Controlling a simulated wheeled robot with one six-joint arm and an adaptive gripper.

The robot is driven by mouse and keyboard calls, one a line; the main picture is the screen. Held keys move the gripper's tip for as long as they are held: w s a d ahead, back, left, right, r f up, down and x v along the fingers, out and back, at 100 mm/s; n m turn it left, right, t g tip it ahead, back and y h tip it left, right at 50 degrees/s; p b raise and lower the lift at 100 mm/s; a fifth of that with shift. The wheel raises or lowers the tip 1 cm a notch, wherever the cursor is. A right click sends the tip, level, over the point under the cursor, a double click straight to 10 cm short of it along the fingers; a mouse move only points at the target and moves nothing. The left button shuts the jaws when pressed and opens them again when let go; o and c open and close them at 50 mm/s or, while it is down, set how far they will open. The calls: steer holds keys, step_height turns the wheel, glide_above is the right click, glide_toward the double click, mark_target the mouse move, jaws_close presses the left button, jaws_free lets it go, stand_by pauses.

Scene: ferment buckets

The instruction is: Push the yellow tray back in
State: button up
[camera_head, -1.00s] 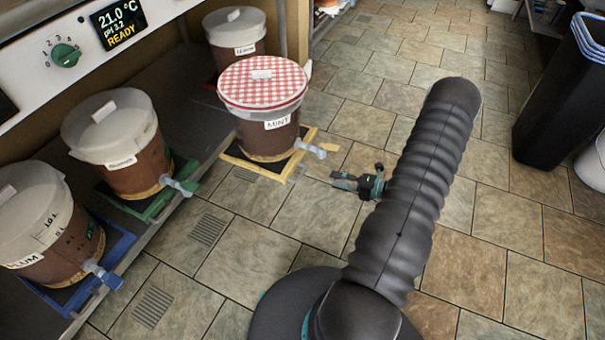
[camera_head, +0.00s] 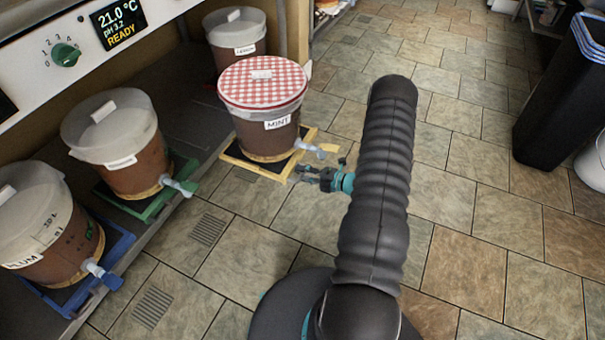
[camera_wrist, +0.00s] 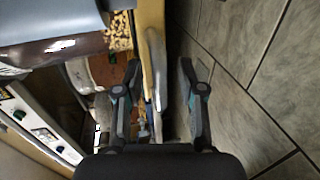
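The yellow tray (camera_head: 262,173) sticks out from the low shelf past the other trays. A brown bucket labelled MINT (camera_head: 262,125), with a red checked cover and a tap, stands upright on it. My gripper (camera_head: 302,174) is low beside the tray's front corner, below the tap. In the wrist view my gripper (camera_wrist: 158,78) has its two fingers spread apart. The yellow tray edge (camera_wrist: 152,35) runs into the space between the fingers. I cannot tell whether a finger touches it.
A green tray (camera_head: 150,210) and a blue tray (camera_head: 118,245) carry buckets to the left; their taps face the aisle. Another bucket (camera_head: 235,40) stands behind. A black bin (camera_head: 560,110) is at the right. The tiled floor between is clear.

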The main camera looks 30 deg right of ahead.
steer(key=shift+w+a, duration=0.2)
jaws_close()
